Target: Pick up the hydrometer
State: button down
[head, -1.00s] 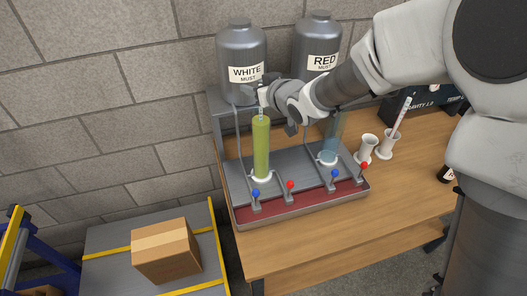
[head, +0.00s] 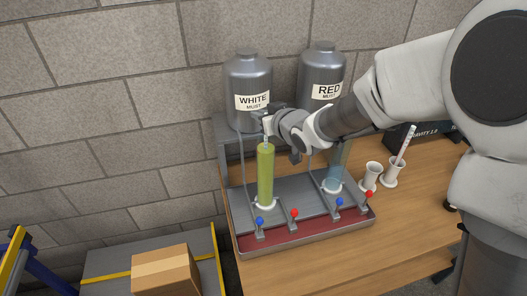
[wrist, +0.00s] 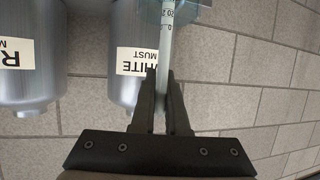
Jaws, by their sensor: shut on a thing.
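The hydrometer is a thin pale stem with dark scale marks, seen between my fingers in the wrist view (wrist: 166,48). My gripper (wrist: 163,82) is shut on this stem. In the head view my gripper (head: 266,128) is just above the mouth of a tall clear cylinder of yellow-green liquid (head: 265,178). A short bit of the pale hydrometer (head: 266,140) shows between the fingers and that cylinder. The lower part of the hydrometer cannot be made out in the liquid. The cylinder's rim (wrist: 193,12) circles the stem at the top of the wrist view.
Grey WHITE MUST (head: 249,80) and RED MUST (head: 322,70) vessels stand behind. A blue-tinted cylinder (head: 338,165) is to the right on the valve tray (head: 305,232). Two white cups (head: 371,177) stand further right, one holding a marked stick (head: 404,145). A box (head: 165,272) sits lower left.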

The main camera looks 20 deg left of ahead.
notch_tip(320, 180, up, 28)
jog(key=p, duration=1)
dwell(0.4)
jog(key=c, duration=1.5)
grip_release()
grip_shut()
jog(key=shift+d, duration=0.1)
